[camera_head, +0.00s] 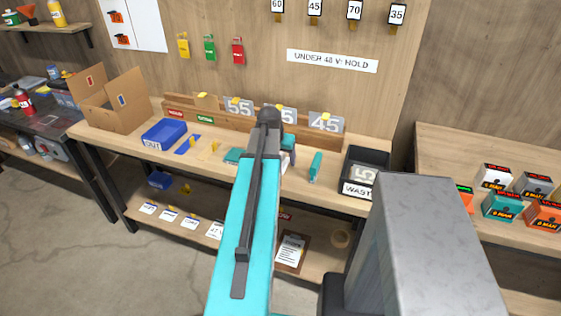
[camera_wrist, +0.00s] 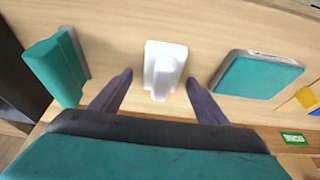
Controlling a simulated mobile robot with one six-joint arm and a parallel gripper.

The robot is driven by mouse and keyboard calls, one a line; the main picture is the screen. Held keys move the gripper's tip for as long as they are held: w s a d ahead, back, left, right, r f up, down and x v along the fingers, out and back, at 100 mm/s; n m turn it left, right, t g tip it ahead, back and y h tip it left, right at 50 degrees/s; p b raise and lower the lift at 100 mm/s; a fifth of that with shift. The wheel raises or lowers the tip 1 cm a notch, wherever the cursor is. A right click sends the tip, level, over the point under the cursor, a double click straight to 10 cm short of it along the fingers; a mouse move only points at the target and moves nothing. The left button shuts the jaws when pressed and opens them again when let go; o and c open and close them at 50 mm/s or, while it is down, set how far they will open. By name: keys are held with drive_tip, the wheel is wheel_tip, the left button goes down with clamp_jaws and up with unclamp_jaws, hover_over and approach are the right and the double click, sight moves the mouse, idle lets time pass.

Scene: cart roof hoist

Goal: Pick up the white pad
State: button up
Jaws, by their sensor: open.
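The white pad (camera_wrist: 163,70) shows in the wrist view as a small white block with a raised middle, lying on the light wooden bench top. My gripper (camera_wrist: 160,78) is open, with one dark finger on each side of the pad. Gaps show between the fingers and the pad, and nothing is held. In the head view my arm covers most of the gripper area, and I cannot make out the pad clearly there.
A teal block with a grey edge (camera_wrist: 55,68) lies left of the pad in the wrist view, and a flat teal piece (camera_wrist: 258,75) lies to the right. In the head view, a dark waste bin (camera_head: 367,160) stands right and a blue bin (camera_head: 163,133) left on the bench (camera_head: 345,203).

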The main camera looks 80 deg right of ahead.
sight(281, 154)
drive_tip(key=c, duration=1.1)
drive_tip(key=shift+r, duration=0.2)
drive_tip(key=shift+c, duration=0.2)
drive_tip(key=shift+r+b, duration=0.7)
drive_tip(key=shift+r, duration=0.9)
drive_tip(key=a, duration=0.3)
drive_tip(key=s+a+b, duration=0.1)
drive_tip(key=a, duration=0.3)
drive_tip(key=s+a+b, duration=0.1)
drive_tip(key=a, duration=0.2)
drive_tip(key=shift+s+a+r, duration=0.15)
drive_tip(key=shift+a+r, duration=0.05)
drive_tip(key=shift+r, duration=0.2)
drive_tip(key=shift+b, duration=0.8)
drive_tip(key=shift+b, duration=0.4)
drive_tip(key=shift+s+a+b, duration=0.1)
drive_tip(key=shift+a+b, duration=0.05)
drive_tip(key=shift+b, duration=0.2)
